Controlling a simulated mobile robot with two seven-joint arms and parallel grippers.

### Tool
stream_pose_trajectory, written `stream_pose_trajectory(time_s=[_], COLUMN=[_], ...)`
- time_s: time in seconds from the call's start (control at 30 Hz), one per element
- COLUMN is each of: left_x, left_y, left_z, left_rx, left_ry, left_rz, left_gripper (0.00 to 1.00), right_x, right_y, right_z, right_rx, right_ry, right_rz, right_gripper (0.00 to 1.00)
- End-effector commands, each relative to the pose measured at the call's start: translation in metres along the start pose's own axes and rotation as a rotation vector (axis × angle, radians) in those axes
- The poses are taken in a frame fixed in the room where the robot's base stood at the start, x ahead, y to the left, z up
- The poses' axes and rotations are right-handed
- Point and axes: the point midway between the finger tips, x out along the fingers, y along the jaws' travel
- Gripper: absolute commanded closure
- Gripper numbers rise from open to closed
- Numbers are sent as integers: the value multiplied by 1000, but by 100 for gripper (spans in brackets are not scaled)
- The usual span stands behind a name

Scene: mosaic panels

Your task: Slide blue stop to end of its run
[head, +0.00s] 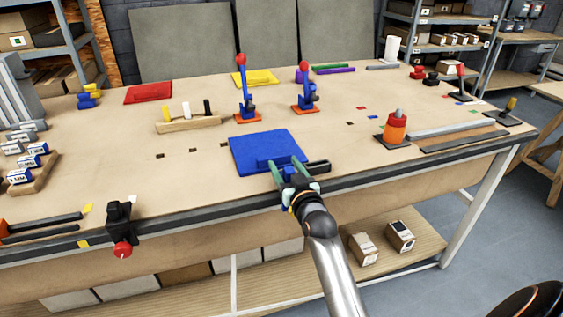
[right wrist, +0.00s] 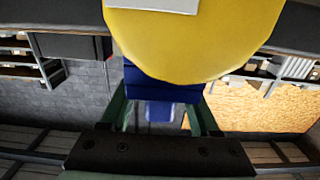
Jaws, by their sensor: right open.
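A flat blue panel (head: 255,145) lies near the front edge of the workbench. A low blue block, which looks like the blue stop (head: 280,160), sits at its front right part, with a short dark bar (head: 318,167) just right of it. My right gripper (head: 288,168) reaches in from the front, its green fingers open and spread at the block. In the right wrist view, blue surfaces (right wrist: 160,82) show between the fingers; contact cannot be told. The fingers partly hide the block in the head view. My left gripper is not in view.
A red panel (head: 148,93) and a yellow panel (head: 262,77) lie farther back. A black clamp (head: 119,220) sits on the front edge at left.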

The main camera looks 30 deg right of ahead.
Motion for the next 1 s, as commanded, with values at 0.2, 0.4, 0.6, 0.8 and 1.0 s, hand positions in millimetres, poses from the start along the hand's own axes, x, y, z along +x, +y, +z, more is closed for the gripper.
stream_pose_trajectory(time_s=[0.2, 0.4, 0.6, 0.8, 1.0], left_x=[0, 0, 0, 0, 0], left_y=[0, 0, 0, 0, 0], left_z=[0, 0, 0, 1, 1], left_rx=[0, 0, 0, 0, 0], left_ry=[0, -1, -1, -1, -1], left_rz=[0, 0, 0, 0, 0], left_gripper=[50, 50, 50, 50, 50], right_x=[0, 0, 0, 0, 0], right_y=[0, 0, 0, 0, 0], right_z=[0, 0, 0, 0, 0], right_rx=[0, 0, 0, 0, 0], right_ry=[-1, -1, -1, -1, 0], right_rz=[0, 0, 0, 0, 0], right_gripper=[38, 46, 69, 92, 100])
